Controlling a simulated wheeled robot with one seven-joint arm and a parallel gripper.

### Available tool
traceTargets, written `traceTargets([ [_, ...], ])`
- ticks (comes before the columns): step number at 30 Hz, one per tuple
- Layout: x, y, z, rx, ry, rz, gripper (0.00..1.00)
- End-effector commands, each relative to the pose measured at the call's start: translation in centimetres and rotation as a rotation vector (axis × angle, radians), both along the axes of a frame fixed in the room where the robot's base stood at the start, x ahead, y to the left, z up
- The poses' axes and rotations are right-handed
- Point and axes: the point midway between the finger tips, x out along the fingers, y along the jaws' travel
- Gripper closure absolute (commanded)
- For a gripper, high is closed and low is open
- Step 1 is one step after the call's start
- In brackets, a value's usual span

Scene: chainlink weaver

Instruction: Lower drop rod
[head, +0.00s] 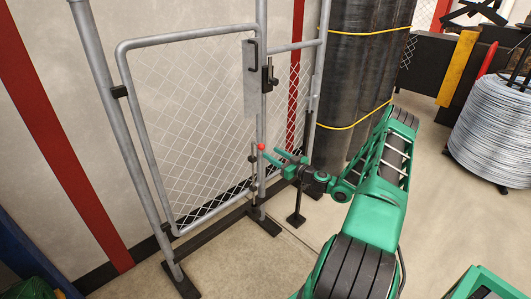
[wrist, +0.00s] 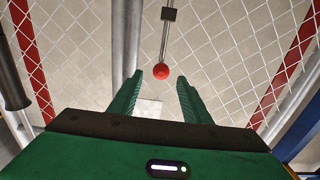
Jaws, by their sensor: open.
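The drop rod (head: 254,180) is a thin grey upright rod at the lower free edge of the chain-link gate (head: 190,110). Its red knob (head: 261,147) is at its upper end in the head view. In the wrist view the red knob (wrist: 161,71) lies in line with the gap between my fingers, around or just beyond the tips; the exact depth is unclear. The rod (wrist: 165,42) runs from it to a dark bracket (wrist: 169,14). My gripper (head: 270,153) is open, its two green fingers (wrist: 159,79) pointing at the knob. The rod's lower end is small and hard to make out.
A grey latch plate (head: 250,82) is higher on the gate's post. A dark-footed stand (head: 296,218) is below my wrist. Dark rolls (head: 365,70) with yellow straps stand behind, and a wire coil (head: 495,130) at right. Floor in front of the gate is clear.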

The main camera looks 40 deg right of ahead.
Motion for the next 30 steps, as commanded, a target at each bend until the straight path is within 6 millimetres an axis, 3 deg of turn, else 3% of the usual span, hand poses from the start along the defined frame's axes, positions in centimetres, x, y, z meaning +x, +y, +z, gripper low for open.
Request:
traceTargets([
  [3, -1.5, -0.3, 0.0, 0.0, 0.001, -0.001, 0.56],
  [9, -2.6, -0.5, 0.0, -0.001, 0.001, -0.001, 0.56],
  [26, -2.6, -0.4, 0.0, -0.002, 0.002, 0.002, 0.56],
  [30, -2.3, 1.2, 0.6, -0.013, 0.032, 0.056, 0.56],
])
